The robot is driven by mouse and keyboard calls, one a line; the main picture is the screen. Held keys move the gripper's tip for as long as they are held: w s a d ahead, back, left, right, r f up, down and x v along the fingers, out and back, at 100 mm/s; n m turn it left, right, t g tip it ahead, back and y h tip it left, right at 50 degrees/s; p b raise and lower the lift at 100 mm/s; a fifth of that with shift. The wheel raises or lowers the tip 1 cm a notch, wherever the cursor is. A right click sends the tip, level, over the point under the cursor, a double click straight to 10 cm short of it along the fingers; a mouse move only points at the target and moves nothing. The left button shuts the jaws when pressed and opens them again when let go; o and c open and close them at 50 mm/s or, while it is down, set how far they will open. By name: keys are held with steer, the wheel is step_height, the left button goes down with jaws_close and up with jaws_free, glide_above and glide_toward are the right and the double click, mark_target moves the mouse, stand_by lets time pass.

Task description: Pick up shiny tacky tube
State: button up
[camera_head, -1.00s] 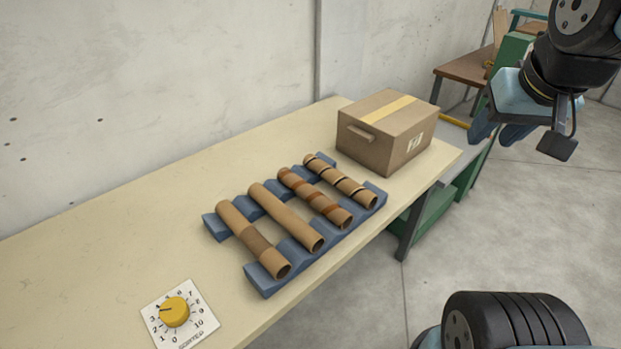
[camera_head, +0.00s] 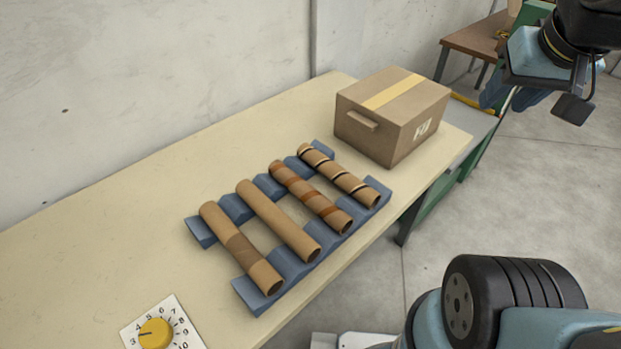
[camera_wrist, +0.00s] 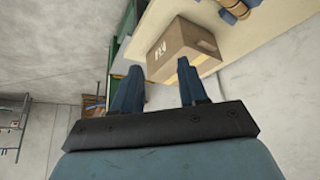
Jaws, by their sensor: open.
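Several cardboard tubes lie side by side across blue notched rails (camera_head: 249,293) on the table, in the head view. The leftmost tube (camera_head: 220,228) has a darker, dull band. The tube beside it (camera_head: 275,219) is plain. Another tube (camera_head: 318,201) has glossy orange-brown bands. The far right tube (camera_head: 346,179) has black stripes. Which one is tacky is not plain by sight. My gripper (camera_head: 511,97) is open and empty, up at the right, beyond the table edge and well apart from the tubes. In the wrist view its two blue fingers (camera_wrist: 160,72) stand apart with nothing between them.
A taped cardboard box (camera_head: 390,117) stands on the table (camera_head: 130,215) just beyond the tubes; it also shows in the wrist view (camera_wrist: 176,52). A yellow dial (camera_head: 155,333) sits at the near left. Behind is a wall (camera_head: 150,80). Concrete floor (camera_head: 480,200) is open at right.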

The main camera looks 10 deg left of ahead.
steer(key=o, duration=0.3)
steer(key=shift+w+a, duration=0.1)
steer(key=shift+w, duration=0.05)
steer(key=o, duration=0.5)
steer(key=w+a+f, duration=0.1)
steer(key=w, duration=0.1)
steer(key=w+a+n+g, duration=0.1)
steer(key=a, duration=0.1)
steer(key=w+a+f+n, duration=0.1)
steer(key=w+a, duration=0.1)
steer(key=shift+w+f+y, duration=0.3)
steer(key=shift+w+y, duration=0.05)
steer(key=shift+y, duration=0.05)
steer(key=shift+c, duration=0.2)
steer(key=n+g, duration=0.5)
steer(key=n, duration=0.3)
glide_above(306, 187)
step_height(306, 187, down, 20)
steer(key=shift+h, duration=0.3)
step_height(306, 187, down, 9)
steer(key=shift+w+r, duration=0.1)
steer(key=shift+w, duration=0.05)
steer(key=shift+s+f, duration=0.2)
steer(key=shift+f, duration=2.45)
